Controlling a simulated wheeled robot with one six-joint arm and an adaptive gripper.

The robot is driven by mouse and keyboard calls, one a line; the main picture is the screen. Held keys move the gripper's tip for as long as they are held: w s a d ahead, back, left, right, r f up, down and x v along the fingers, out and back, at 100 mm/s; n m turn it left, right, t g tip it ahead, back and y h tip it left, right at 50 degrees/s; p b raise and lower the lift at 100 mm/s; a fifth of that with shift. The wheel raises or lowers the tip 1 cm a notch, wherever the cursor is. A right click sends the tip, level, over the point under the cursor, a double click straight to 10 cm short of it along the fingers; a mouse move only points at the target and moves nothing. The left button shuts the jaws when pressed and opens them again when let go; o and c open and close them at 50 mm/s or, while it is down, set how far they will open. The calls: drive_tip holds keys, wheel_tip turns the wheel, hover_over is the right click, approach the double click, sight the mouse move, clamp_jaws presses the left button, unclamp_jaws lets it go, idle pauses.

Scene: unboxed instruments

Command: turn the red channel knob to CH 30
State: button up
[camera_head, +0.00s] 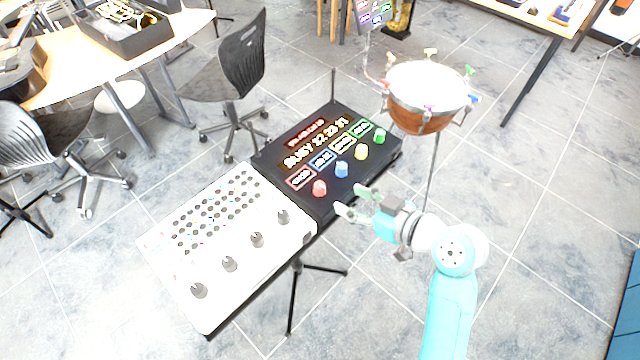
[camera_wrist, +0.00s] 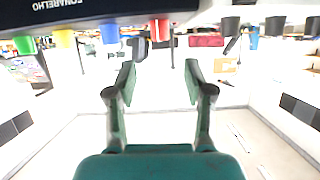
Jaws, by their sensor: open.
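The red knob (camera_head: 319,188) is the leftmost of the coloured knobs on the black panel (camera_head: 327,207). In the wrist view the red knob (camera_wrist: 158,30) hangs at the top, in line with the gap between my fingers. My gripper (camera_head: 354,203) is open and empty, to the right of the red knob and apart from it. Both fingers show in the wrist view (camera_wrist: 160,82). The lit display (camera_head: 316,142) has orange text, perhaps "BUSY 32 33 31", and red text above it. A red-framed label (camera_head: 300,178) sits behind the red knob; its text is too small to read.
Blue (camera_head: 341,169), yellow (camera_head: 361,152) and green (camera_head: 379,136) knobs stand in the same row. The floor in front is open.

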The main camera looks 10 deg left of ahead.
sight(323, 187)
drive_tip(key=x, duration=1)
drive_tip(key=shift+w+a+f, duration=0.15)
drive_tip(key=shift+a+f, duration=0.05)
drive_tip(key=shift+a, duration=0.05)
clamp_jaws()
